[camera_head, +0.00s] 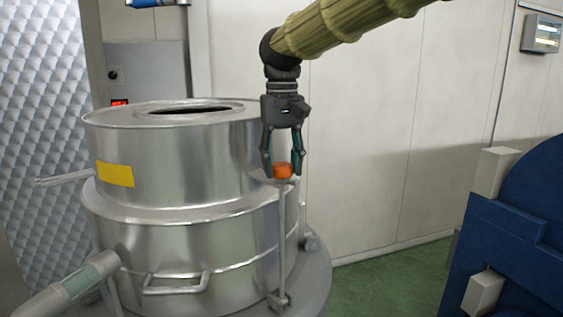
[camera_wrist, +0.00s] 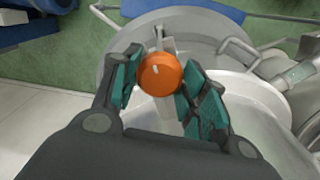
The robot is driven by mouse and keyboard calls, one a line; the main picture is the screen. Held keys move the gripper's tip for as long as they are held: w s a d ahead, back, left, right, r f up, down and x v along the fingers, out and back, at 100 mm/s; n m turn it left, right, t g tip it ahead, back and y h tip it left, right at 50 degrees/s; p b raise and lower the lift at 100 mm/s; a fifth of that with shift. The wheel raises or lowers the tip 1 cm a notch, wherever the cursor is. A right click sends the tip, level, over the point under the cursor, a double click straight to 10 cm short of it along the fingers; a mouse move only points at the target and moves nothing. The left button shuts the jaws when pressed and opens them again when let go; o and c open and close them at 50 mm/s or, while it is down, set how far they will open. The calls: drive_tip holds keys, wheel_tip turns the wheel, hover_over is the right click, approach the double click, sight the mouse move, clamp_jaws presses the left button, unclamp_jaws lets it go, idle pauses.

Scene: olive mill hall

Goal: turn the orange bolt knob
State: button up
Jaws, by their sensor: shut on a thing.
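The orange bolt knob (camera_head: 283,171) sits on top of an upright metal rod (camera_head: 282,235) at the right side of the steel vessel (camera_head: 190,160). My gripper (camera_head: 282,168) points down over it, with one finger on either side, shut on the knob. In the wrist view the round orange knob (camera_wrist: 160,72) lies between the teal finger pads (camera_wrist: 158,80). A short white mark shows on its top face. The fingers cover part of the knob's sides.
The vessel has a side handle (camera_head: 175,283) and a pipe (camera_head: 75,285) at lower left. A blue machine (camera_head: 510,240) stands at the right. A pale wall (camera_head: 400,130) is behind my arm. Green floor (camera_head: 390,280) lies open between vessel and blue machine.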

drive_tip(key=shift+n, duration=0.3)
drive_tip(key=n, duration=0.4)
drive_tip(key=shift+n, duration=0.4)
drive_tip(key=n, duration=0.5)
drive_tip(key=shift+f, duration=0.15)
drive_tip(key=n, duration=0.5)
drive_tip(key=shift+n, duration=0.4)
drive_tip(key=n, duration=0.4)
drive_tip(key=shift+s+n, duration=0.1)
drive_tip(key=shift+n, duration=0.3)
drive_tip(key=o, duration=1)
drive_tip(key=shift+o, duration=0.2)
